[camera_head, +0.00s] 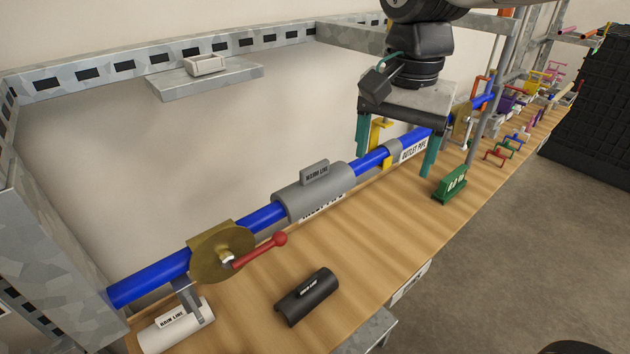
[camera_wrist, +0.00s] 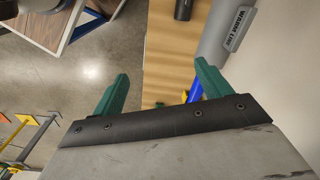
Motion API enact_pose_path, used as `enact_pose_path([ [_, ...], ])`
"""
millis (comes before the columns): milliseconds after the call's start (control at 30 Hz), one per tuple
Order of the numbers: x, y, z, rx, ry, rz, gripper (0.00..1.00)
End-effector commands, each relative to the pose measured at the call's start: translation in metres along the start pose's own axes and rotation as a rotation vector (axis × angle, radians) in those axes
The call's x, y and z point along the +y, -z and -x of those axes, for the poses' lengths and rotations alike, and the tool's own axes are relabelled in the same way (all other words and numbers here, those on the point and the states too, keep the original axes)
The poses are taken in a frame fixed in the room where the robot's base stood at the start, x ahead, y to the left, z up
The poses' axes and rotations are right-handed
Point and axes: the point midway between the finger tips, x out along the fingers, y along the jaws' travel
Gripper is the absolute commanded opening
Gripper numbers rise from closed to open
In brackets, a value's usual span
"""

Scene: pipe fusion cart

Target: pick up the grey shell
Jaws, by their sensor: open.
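The grey shell (camera_head: 316,193) sits over the blue pipe in the middle of the bench, with a raised "WARM LINE" tag on top. It also shows at the top right of the wrist view (camera_wrist: 218,38), partly cut off by the frame edge. My gripper (camera_head: 397,160) points down with its two green fingers spread wide apart. It is open and empty, to the right of the shell, near the outlet pipe label. In the wrist view, my gripper's fingers (camera_wrist: 161,72) are apart with wooden bench between them, and the shell lies beyond the right finger.
A brass valve disc (camera_head: 220,253) with a red handle (camera_head: 262,250) stands left of the shell. A black shell (camera_head: 308,297) and a white shell (camera_head: 175,330) lie on the bench (camera_head: 375,235). A green labelled block (camera_head: 450,186) stands by my right finger. Colourful fittings (camera_head: 525,100) fill the far end.

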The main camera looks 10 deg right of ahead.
Motion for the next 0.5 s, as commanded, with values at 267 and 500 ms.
enact_pose_path([
  [267, -0.11, -0.009, -0.005, -0.02, -0.034, -0.313, 0.77],
  [500, -0.124, -0.012, -0.023, -0.021, -0.041, -0.378, 0.77],
])
